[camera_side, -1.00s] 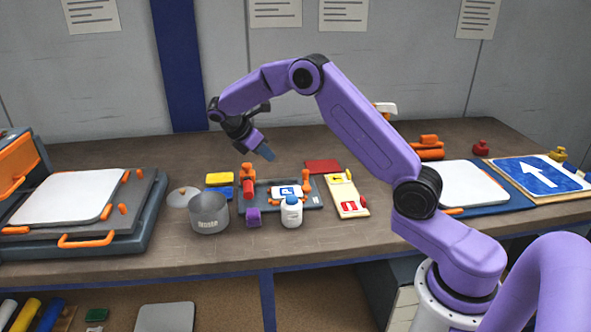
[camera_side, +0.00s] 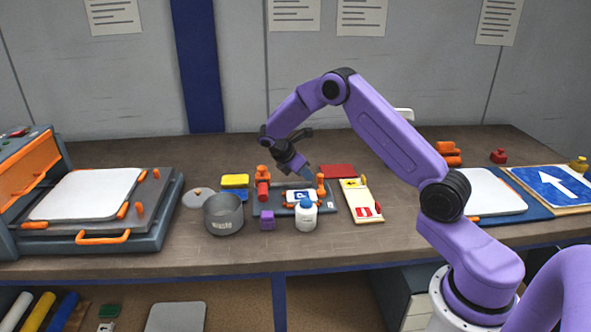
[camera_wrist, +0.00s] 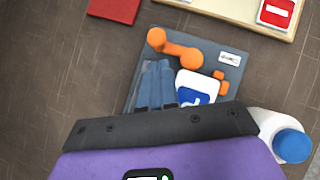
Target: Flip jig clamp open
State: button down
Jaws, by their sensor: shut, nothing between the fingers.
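An orange clamp (camera_side: 321,184) stands upright at the plate's right end; in the wrist view the orange clamp (camera_wrist: 176,46) lies just beyond my fingertips.
A white bottle with a blue cap (camera_side: 306,214) and a purple block (camera_side: 267,220) stand in front of the jig. A grey pot (camera_side: 223,214) is to the left. A sign board (camera_side: 362,200) is to the right, a red pad (camera_side: 338,171) behind.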

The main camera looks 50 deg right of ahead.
aim_at(318, 176)
jog(key=shift+s+d+f, duration=0.15)
jog(key=shift+d, duration=0.3)
jog(key=shift+s+d+f, duration=0.1)
jog(key=shift+s+d, duration=0.05)
jog(key=shift+d, duration=0.3)
jog(key=shift+d+m+g, duration=0.45)
jog(key=shift+m+g, duration=0.15)
jog(key=shift+m, duration=0.4)
jog(key=shift+s+d+m+g+y, duration=0.1)
jog(key=shift+d+m+g+y, duration=0.3)
jog(key=shift+m, duration=0.4)
jog(key=m+g+y, duration=0.1)
jog(key=d+m+y, duration=0.1)
jog(key=m, duration=0.1)
jog(key=shift+s+d+m+g, duration=0.1)
jog(key=shift+s+m+g, duration=0.2)
jog(key=shift+s+g, duration=0.1)
jog(key=m+y, duration=0.1)
jog(key=s+d+m+g+y, duration=0.1)
jog(key=m, duration=0.1)
jog(key=shift+s+d, duration=0.2)
jog(key=shift+s, duration=0.3)
jog(key=v, duration=0.7)
jog(key=shift+r, duration=0.2)
